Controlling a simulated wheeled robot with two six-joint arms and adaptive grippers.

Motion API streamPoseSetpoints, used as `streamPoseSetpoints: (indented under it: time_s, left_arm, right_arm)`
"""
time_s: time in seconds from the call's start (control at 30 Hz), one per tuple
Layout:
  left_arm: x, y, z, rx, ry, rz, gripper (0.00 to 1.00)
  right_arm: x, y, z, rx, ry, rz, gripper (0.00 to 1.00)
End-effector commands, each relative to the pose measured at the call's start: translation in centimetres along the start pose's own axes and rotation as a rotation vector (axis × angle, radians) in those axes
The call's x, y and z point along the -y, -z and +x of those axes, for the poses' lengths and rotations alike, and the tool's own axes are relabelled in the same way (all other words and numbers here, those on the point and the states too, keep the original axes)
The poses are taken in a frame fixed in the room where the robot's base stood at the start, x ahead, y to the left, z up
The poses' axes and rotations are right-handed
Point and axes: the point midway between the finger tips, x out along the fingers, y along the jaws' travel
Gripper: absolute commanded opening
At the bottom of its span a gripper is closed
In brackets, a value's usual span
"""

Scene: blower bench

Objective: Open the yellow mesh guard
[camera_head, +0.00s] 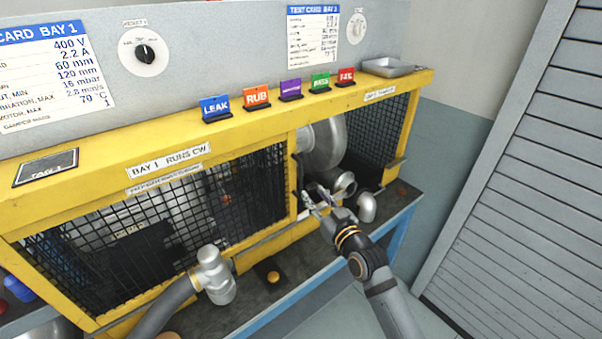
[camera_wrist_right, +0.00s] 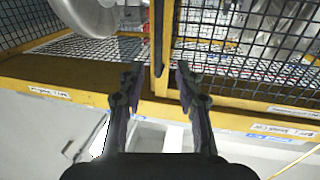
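The yellow-framed guard with black mesh (camera_head: 170,215) spans the front of bay 1, at the left of the head view, and its panel looks shut. A second mesh section (camera_head: 378,130) is on the right, beside a bare metal blower housing (camera_head: 330,140). My right gripper (camera_head: 312,198) is in front of the yellow post between the two bays. In the right wrist view its two fingers (camera_wrist_right: 158,78) are apart, with the yellow post (camera_wrist_right: 157,45) and a dark strip on it seen between them. I cannot tell whether they touch it. My left gripper is not in view.
A grey hose with a pale elbow (camera_head: 214,277) stands before the bay 1 mesh. Coloured tags, including a LEAK tag (camera_head: 215,108), and a metal tray (camera_head: 388,67) sit on the top ledge.

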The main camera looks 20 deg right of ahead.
Motion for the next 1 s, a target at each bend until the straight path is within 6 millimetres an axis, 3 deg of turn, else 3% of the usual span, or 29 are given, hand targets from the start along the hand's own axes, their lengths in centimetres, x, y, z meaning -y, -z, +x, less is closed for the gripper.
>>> streamPoseSetpoints:
  time_s: [0.3,0.5,0.83,1.0]
  left_arm:
    - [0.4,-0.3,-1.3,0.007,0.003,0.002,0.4]
    - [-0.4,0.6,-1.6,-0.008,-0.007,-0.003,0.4]
    - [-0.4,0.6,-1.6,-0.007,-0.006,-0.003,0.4]
    - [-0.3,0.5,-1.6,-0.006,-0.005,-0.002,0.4]
  right_arm:
    - [0.0,0.4,6.6,-0.002,0.0,0.004,0.35]
    - [0.0,0.2,9.2,-0.001,0.0,0.002,0.35]
    - [0.0,0.0,9.7,0.0,0.0,0.002,0.35]
    - [0.0,0.0,9.7,0.0,0.0,0.001,0.13]
